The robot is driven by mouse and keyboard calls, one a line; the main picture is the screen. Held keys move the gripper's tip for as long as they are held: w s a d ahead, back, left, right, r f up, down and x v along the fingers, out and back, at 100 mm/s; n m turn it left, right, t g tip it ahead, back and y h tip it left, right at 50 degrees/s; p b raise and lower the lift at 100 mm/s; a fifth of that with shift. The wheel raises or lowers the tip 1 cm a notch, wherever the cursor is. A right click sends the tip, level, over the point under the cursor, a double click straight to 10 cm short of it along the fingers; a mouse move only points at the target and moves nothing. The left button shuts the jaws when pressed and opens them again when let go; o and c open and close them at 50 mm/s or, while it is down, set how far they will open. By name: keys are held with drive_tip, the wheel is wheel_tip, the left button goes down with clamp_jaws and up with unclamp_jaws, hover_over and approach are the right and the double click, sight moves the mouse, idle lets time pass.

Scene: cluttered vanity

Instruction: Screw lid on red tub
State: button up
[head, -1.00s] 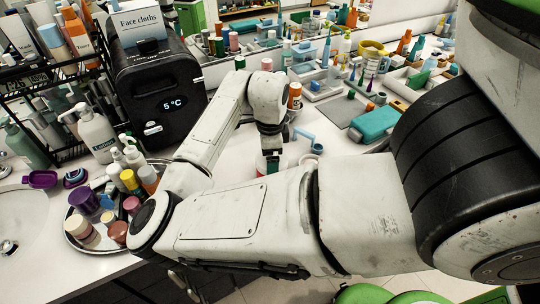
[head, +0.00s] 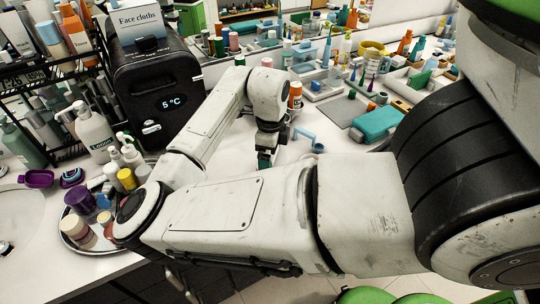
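My gripper (head: 265,160) points down over the white counter (head: 232,150), in the middle of the head view. A small teal patch shows at its lower end, just above the upper edge of my forearm. I cannot tell whether that patch is part of the gripper or something in it. The fingertips are hidden behind my forearm, so their opening cannot be made out. I cannot make out the red tub or its lid; the counter just below the gripper is covered by my arm.
An orange bottle (head: 295,95) stands behind the gripper, with a light-blue bent item (head: 306,134) to its right. A black box (head: 165,100) reading 5 °C stands left. A round tray (head: 75,243) of bottles and jars lies front left. A grey mat (head: 340,112) lies right.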

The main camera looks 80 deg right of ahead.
drive_tip(key=shift+d+f+m+b, duration=0.15)
drive_tip(key=shift+m+b, duration=0.45)
drive_tip(key=shift+m, duration=0.5)
drive_tip(key=shift+r+m, duration=0.2)
drive_tip(key=shift+m, duration=1)
drive_tip(key=shift+b, duration=0.4)
drive_tip(key=m+b, duration=0.1)
drive_tip(key=m, duration=0.2)
drive_tip(key=shift+s+f+m, duration=0.1)
drive_tip(key=shift+f+m, duration=0.05)
drive_tip(key=shift+m, duration=0.65)
drive_tip(key=shift+d+m+b, duration=0.1)
drive_tip(key=shift+m+b, duration=0.55)
drive_tip(key=shift+m, duration=0.05)
drive_tip(key=m, duration=0.3)
drive_tip(key=shift+s+b, duration=0.1)
drive_tip(key=shift+b, duration=0.3)
